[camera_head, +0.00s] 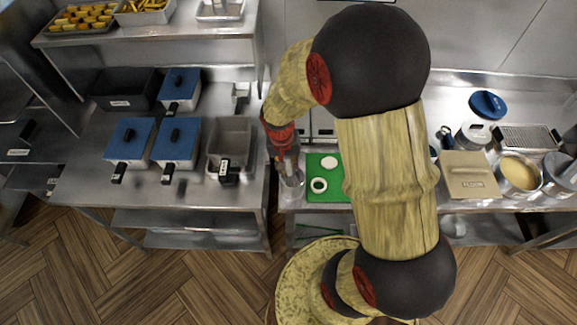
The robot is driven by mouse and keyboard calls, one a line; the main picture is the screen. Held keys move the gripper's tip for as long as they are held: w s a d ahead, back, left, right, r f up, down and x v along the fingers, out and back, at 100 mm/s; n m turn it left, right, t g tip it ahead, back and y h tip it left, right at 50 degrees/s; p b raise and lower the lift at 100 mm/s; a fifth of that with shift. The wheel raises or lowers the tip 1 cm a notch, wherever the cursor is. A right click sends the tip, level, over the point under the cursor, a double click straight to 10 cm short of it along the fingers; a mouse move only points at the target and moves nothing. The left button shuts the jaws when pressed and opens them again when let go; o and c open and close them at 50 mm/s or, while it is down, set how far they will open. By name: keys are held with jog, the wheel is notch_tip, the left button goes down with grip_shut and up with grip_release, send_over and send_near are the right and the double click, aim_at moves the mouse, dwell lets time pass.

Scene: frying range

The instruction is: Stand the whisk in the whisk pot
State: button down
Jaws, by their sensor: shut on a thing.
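My gripper (287,158) points down at the left end of the right-hand counter, beside the green board. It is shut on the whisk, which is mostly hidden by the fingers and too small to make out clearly. A shiny grey pot-like container (292,190), which looks like the whisk pot, stands directly below my gripper at the counter's front left corner. I cannot tell whether the whisk's lower end is inside the pot or above it.
A green board (328,190) with two small round items lies right of the gripper. A grey pan (229,142) and blue-lidded containers (178,140) stand on the left counter, across a narrow gap. A brown box (468,178) and pot (518,175) stand far right.

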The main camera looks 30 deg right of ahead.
jog(key=shift+f, duration=0.1)
jog(key=c, duration=1.6)
grip_release()
jog(key=shift+o, duration=0.2)
jog(key=r, duration=0.4)
jog(key=a+r, duration=0.1)
jog(key=r, duration=0.7)
jog(key=shift+a, duration=0.2)
